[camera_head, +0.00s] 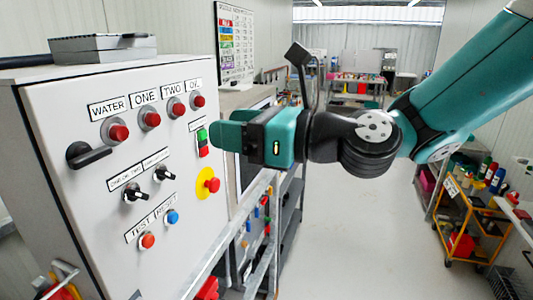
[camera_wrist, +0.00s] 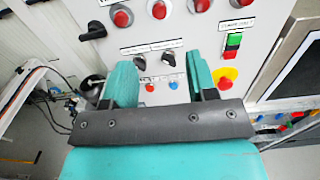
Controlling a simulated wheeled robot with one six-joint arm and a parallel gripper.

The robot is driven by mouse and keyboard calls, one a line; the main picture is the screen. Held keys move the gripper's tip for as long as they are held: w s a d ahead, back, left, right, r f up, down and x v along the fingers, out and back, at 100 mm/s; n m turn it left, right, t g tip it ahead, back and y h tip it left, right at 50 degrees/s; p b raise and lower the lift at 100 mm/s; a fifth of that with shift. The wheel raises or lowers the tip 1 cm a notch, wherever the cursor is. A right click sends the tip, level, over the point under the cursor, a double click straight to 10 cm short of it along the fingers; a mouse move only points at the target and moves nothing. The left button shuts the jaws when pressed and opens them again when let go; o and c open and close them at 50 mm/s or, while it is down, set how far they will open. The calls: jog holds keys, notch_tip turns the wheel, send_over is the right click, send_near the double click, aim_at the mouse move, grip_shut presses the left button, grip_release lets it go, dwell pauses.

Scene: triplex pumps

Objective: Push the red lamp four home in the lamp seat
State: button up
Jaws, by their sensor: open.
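Several red lamps sit in a row along the top of the grey panel (camera_head: 90,210). The rightmost red lamp (camera_head: 198,100), under the last label, is probably lamp four; its grey ring marks the lamp seat. I cannot tell how deep it sits. In the wrist view the row runs along the top edge, and its right end is cut off. My gripper (camera_head: 220,135) is in front of the panel's right side, lower than that lamp and apart from it. In the wrist view my gripper (camera_wrist: 160,68) shows its two teal fingers spread, with nothing between them.
Below the lamps are a black handle (camera_head: 88,155), two black selector knobs, a green and red switch (camera_head: 203,142), a yellow-backed emergency stop (camera_head: 211,185) and orange and blue buttons. A grey box (camera_head: 103,47) lies on the cabinet.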

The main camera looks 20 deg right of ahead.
jog(key=shift+b+v, duration=1.65)
jog(key=shift+v, duration=0.75)
